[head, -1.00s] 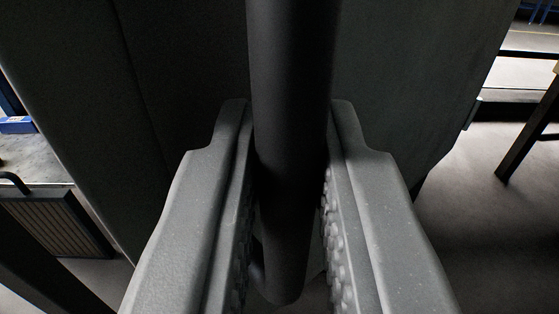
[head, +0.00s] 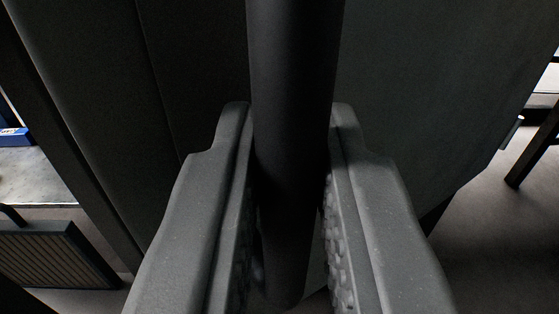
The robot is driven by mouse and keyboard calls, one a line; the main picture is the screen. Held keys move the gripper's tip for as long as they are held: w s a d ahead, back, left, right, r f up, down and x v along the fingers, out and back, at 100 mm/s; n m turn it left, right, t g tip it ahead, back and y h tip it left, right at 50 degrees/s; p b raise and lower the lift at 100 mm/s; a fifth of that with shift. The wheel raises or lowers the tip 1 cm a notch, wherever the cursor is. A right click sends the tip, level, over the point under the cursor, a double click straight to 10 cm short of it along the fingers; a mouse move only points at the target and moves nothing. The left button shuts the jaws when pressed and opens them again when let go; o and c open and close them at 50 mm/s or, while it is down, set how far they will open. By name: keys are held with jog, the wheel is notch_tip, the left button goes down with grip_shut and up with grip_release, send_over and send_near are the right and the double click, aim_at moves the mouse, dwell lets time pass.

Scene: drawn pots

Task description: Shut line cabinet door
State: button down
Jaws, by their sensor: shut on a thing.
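A dark, round upright bar handle (head: 292,80) runs down the middle of the head view. My gripper (head: 290,210) has one finger on each side of it and is shut on it. The fingers' inner faces are ribbed, and the handle's lower end shows between them. Behind the handle is a dark grey-green cabinet door panel (head: 430,90), filling most of the view. A vertical seam and a darker part of the cabinet (head: 85,80) show to the left. I cannot tell how far the door stands open.
At left, a grey worktop (head: 35,178) carries a blue object (head: 14,137). Below it is a ribbed box with a dark handle (head: 50,255). At right, bare floor (head: 490,235) shows, with a dark slanted leg (head: 535,148) farther back.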

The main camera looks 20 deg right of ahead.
jog(key=shift+w+d, duration=0.1)
jog(key=shift+d, duration=0.7)
jog(key=c, duration=1.5)
grip_release()
jog(key=shift+o, duration=0.2)
jog(key=shift+a, duration=0.4)
jog(key=shift+a, duration=0.25)
jog(key=shift+p+v, duration=0.55)
jog(key=shift+v, duration=1.15)
jog(key=p+v, duration=0.1)
jog(key=v, duration=0.9)
jog(key=shift+s+d+p, duration=0.2)
jog(key=shift+p, duration=0.15)
jog(key=shift+f, duration=0.15)
